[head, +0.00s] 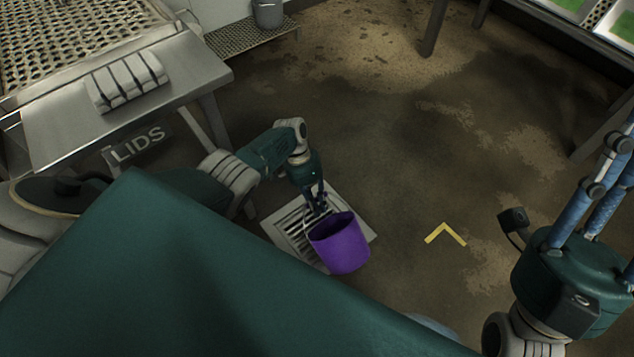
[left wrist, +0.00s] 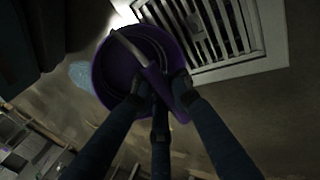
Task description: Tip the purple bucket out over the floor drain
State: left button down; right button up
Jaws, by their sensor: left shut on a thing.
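The purple bucket (head: 342,245) is in the middle of the head view, tilted, its dark mouth turned up and to the left. It is over or beside the right part of the floor drain (head: 282,233), a pale square frame with a slotted grate.
A steel table (head: 190,75) with a bundle of white bars stands at upper left, with a LIDS sign (head: 138,146) below its edge. A yellow corner mark (head: 445,234) lies on the floor right of the bucket. The floor beyond the drain is clear.

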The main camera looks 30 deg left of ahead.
jog(key=shift+w+a+f+g+h+p, duration=0.15)
jog(key=shift+w+f+g, duration=0.3)
jog(key=shift+w, duration=0.3)
jog(key=shift+w+a+f+g+h+p, duration=0.1)
jog(key=shift+w+f+g+p, duration=0.1)
jog(key=shift+w+f+g, duration=0.4)
jog(key=shift+w+a+f+g+h+p, duration=0.15)
jog(key=shift+w+f+g, duration=0.15)
jog(key=shift+w, duration=0.6)
jog(key=shift+w, duration=0.1)
